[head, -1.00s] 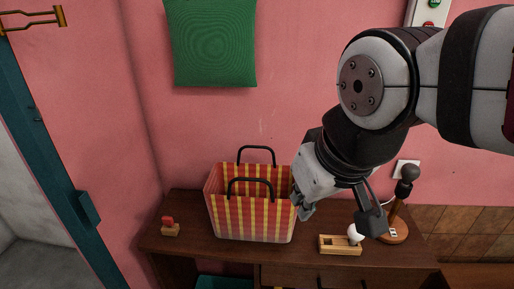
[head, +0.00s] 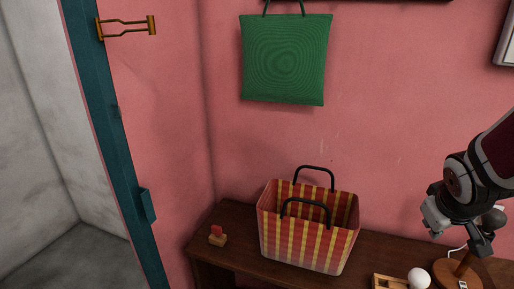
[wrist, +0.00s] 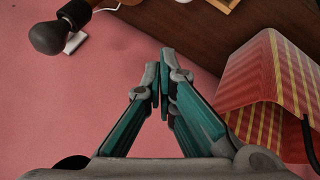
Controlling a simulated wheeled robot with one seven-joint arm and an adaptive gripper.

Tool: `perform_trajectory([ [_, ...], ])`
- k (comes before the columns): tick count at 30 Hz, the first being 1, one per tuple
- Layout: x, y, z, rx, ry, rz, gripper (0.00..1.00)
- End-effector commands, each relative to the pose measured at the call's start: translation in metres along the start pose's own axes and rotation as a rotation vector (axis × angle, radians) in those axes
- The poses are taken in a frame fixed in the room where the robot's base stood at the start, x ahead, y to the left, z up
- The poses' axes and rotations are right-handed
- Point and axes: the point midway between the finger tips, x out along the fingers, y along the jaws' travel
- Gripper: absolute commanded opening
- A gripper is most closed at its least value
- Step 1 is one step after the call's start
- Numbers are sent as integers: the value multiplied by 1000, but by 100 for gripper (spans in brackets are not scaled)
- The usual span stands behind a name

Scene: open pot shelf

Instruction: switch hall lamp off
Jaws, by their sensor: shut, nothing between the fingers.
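The hall lamp stands at the right end of the dark wooden shelf top. In the head view its round wooden base (head: 446,270) with a small white switch (head: 463,285) shows at the bottom right. My gripper hides much of its stem, and its dark bulb (head: 494,217) shows just right of the gripper. In the wrist view the bulb (wrist: 47,38) is at the upper left, apart from the fingers. My gripper (wrist: 162,78) is shut and empty, its fingertips together. In the head view it hangs above and in front of the lamp.
A red-yellow checked bag (head: 305,240) with black handles stands left of the lamp. A wooden tray (head: 386,282) and a white ball (head: 419,278) lie between them. A small red-topped block (head: 217,236) is at the left. A green bag (head: 285,60) hangs on the pink wall.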

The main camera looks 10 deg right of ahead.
Motion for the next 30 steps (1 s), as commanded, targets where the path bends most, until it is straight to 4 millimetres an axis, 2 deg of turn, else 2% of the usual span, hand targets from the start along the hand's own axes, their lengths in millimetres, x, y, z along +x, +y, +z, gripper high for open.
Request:
perform_trajectory([
  [1, 16, 8, 9, 4, -8, 0, 0],
  [6, 58, 29, 31, -1, 8, -12, 0],
  [15, 120, 48, 80, 35, 92, -68, 0],
  [22, 153, 52, 116, 111, 214, -113, 0],
  [30, 169, 52, 149, 247, 421, -126, 0],
])
